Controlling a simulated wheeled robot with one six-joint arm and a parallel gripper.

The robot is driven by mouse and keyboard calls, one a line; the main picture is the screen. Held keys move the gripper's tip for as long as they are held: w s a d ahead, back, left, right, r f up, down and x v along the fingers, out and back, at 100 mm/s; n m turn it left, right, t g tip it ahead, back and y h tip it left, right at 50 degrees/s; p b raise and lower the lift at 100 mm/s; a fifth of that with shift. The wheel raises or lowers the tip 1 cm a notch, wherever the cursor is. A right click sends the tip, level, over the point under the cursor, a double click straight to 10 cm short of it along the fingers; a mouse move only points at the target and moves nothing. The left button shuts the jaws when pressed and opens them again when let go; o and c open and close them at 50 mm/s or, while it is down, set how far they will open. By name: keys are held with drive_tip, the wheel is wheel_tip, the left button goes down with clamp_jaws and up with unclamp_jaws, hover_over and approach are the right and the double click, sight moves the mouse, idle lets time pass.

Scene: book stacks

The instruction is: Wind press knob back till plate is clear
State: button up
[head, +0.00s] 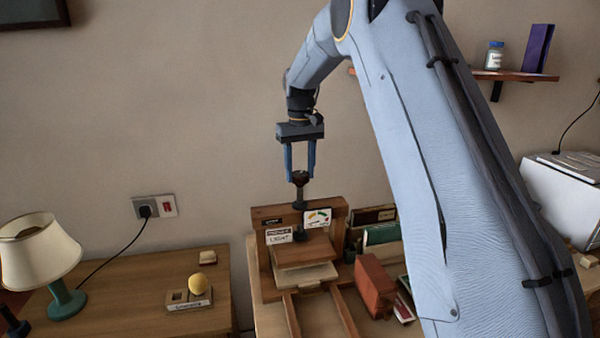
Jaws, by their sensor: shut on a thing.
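The wooden book press (338,224) stands on a table in the middle of the head view. Its dark knob (300,178) is at the top of a vertical screw. My gripper (300,175) points straight down with its blue fingers shut on the knob from both sides. The press plate (305,250) is a wooden block below the screw. A pale slab, perhaps a book (307,275), lies under it; I cannot tell whether the plate touches it. A small gauge card (317,218) and a label reading "LIGHT" (279,236) are on the press front.
A red-brown block (375,286) and several books (382,235) stand right of the press. A lamp (40,255) and a small holder with a yellow ball (197,284) are on the left table. My arm hides much of the right side.

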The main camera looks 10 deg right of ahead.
drive_tip(key=n, duration=0.4)
drive_tip(key=shift+s+f+n, duration=0.1)
drive_tip(key=shift+f+n, duration=0.25)
drive_tip(key=shift+n, duration=0.05)
drive_tip(key=n, duration=0.3)
drive_tip(key=shift+n+b, duration=0.3)
drive_tip(key=shift+b, duration=0.05)
drive_tip(key=n, duration=0.4)
drive_tip(key=shift+n, duration=2)
drive_tip(key=shift+s+f, duration=0.1)
drive_tip(key=o, duration=1.1)
drive_tip(key=shift+c, duration=0.2)
drive_tip(key=shift+r, duration=0.2)
